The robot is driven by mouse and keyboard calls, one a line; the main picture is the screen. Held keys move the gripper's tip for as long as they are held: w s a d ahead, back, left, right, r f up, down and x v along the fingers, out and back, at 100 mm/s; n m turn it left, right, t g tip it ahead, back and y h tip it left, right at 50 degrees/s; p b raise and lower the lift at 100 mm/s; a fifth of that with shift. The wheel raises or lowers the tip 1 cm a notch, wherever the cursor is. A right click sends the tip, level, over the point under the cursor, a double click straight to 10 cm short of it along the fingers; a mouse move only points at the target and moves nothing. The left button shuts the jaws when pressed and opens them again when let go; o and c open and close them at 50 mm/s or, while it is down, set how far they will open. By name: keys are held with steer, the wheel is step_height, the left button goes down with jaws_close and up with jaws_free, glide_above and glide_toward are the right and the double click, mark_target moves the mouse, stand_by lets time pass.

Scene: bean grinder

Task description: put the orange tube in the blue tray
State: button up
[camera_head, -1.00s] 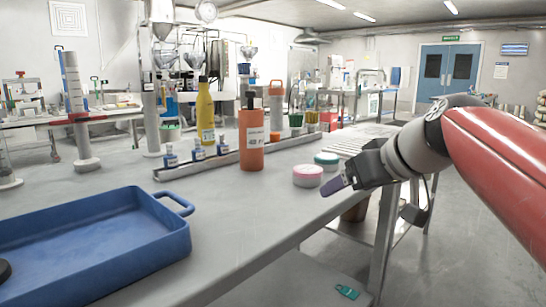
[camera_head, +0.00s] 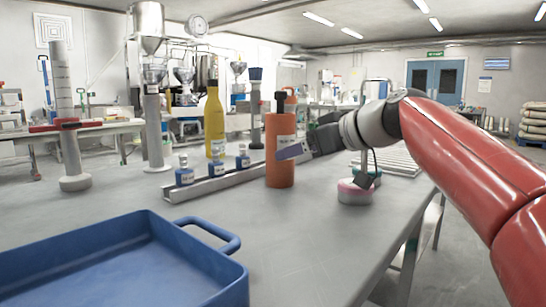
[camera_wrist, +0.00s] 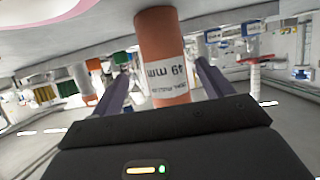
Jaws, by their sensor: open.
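The orange tube (camera_head: 280,168) stands upright on the grey table, with a white label and a dark cap. My gripper (camera_head: 290,151) is open at its right side, with a purple finger in front of the label in the head view. In the wrist view, which is upside down, the orange tube (camera_wrist: 158,38) appears between the two spread fingers (camera_wrist: 163,70). Whether they touch it cannot be told. The blue tray (camera_head: 236,286) lies at the near left, partly cut off by the frame; the part in view is empty.
A pink-topped round container (camera_head: 355,192) sits to the right, near the table edge. The table between tube and tray is clear.

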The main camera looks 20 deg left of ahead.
steer(key=x, duration=0.6)
steer(key=shift+s+a+r+p, duration=0.15)
steer(key=shift+s+r+p, duration=0.1)
steer(key=shift+p, duration=0.1)
steer(key=c, duration=1.2)
